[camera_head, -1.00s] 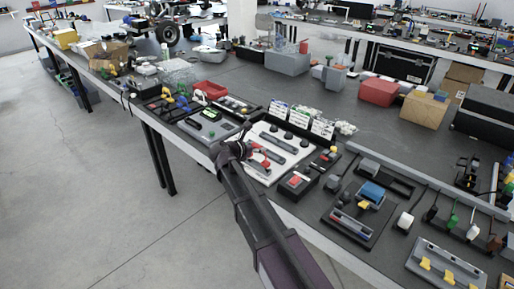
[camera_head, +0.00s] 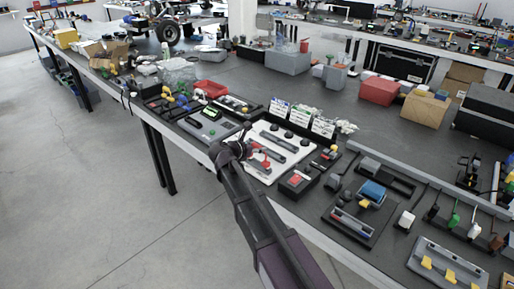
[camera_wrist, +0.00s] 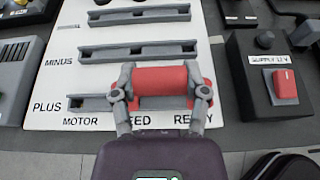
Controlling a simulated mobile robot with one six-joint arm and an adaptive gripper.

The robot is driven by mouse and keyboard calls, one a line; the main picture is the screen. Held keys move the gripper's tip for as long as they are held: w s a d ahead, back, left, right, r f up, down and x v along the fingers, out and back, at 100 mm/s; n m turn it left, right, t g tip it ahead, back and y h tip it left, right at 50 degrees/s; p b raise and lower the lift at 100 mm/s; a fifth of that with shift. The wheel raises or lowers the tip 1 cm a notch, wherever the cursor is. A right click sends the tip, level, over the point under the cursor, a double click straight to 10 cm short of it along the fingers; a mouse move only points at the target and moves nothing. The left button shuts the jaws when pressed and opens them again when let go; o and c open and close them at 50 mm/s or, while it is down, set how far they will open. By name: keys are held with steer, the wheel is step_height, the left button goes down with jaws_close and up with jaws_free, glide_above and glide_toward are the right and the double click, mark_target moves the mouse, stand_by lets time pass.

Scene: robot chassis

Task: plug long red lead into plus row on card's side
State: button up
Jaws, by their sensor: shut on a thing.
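The white card (camera_wrist: 60,50) lies flat on the bench and also shows in the head view (camera_head: 262,176). It carries grey slotted bars. The lower one is the plus row (camera_wrist: 90,102), lettered PLUS, with MOTOR, a partly hidden word and RELAY below it. My gripper (camera_wrist: 160,86) is shut on the red lead (camera_wrist: 160,80), a thick red body lying crosswise between the two fingers. The lead is over the right part of the plus row and covers it. Whether its ends sit in the row cannot be told. In the head view my gripper (camera_head: 238,152) is at the card's left edge.
The minus row (camera_wrist: 140,50) and another grey bar (camera_wrist: 135,15) lie beyond the plus row. A dark supply box (camera_wrist: 285,75) with a red switch stands right of the card. Black panels lie to the left. The bench's front edge is close below the card.

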steer(key=shift+f+b, duration=1)
steer(key=shift+f, duration=0.1)
steer(key=o, duration=1.2)
steer(key=shift+o, duration=0.2)
steer(key=shift+r, duration=0.15)
step_height(320, 180, up, 8)
steer(key=p, duration=0.8)
steer(key=shift+r+p, duration=0.15)
steer(key=shift+p, duration=0.15)
steer(key=shift+d, duration=0.15)
